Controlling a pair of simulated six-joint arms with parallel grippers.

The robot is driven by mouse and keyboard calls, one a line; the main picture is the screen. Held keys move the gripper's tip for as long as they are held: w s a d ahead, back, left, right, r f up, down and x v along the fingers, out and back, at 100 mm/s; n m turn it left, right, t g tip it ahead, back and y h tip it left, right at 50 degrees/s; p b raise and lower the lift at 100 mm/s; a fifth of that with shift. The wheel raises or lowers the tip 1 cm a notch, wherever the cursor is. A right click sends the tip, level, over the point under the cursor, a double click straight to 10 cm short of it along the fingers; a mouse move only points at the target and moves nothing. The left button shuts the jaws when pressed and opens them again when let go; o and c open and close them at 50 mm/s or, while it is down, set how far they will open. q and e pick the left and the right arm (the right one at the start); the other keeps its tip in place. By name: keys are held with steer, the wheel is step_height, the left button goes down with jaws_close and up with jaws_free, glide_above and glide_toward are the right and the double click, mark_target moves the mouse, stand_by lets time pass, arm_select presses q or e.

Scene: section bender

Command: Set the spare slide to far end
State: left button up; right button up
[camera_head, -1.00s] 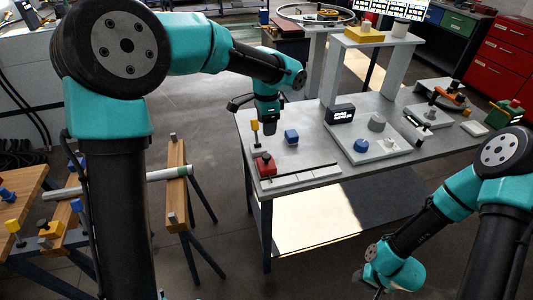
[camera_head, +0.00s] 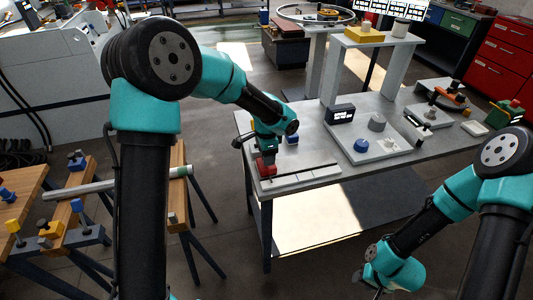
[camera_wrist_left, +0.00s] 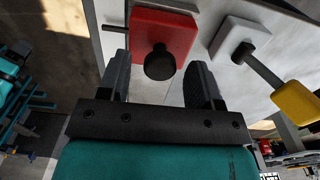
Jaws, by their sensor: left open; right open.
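The red slide block (camera_head: 266,170) with a black knob sits at the left end of a pale strip (camera_head: 305,176) along the table's front edge. I cannot tell whether it is the spare slide. My left gripper (camera_head: 264,152) is directly above it. In the left wrist view, the open fingers of this gripper (camera_wrist_left: 160,62) stand either side of the black knob (camera_wrist_left: 160,64), with the red block (camera_wrist_left: 178,30) beyond; contact is not visible. My right gripper (camera_head: 372,282) hangs low at the bottom right, away from the table, its tips hard to make out.
A blue block (camera_head: 292,140) is just behind the left gripper. In the left wrist view, a yellow-ended lever (camera_wrist_left: 297,102) on a white base (camera_wrist_left: 236,35) stands close to the right finger. A dark display box (camera_head: 341,114) and a blue knob (camera_head: 361,145) are farther right.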

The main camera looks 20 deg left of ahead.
arm_select(q)
jaws_close()
stand_by(0.5)
steer(key=shift+d, duration=0.1)
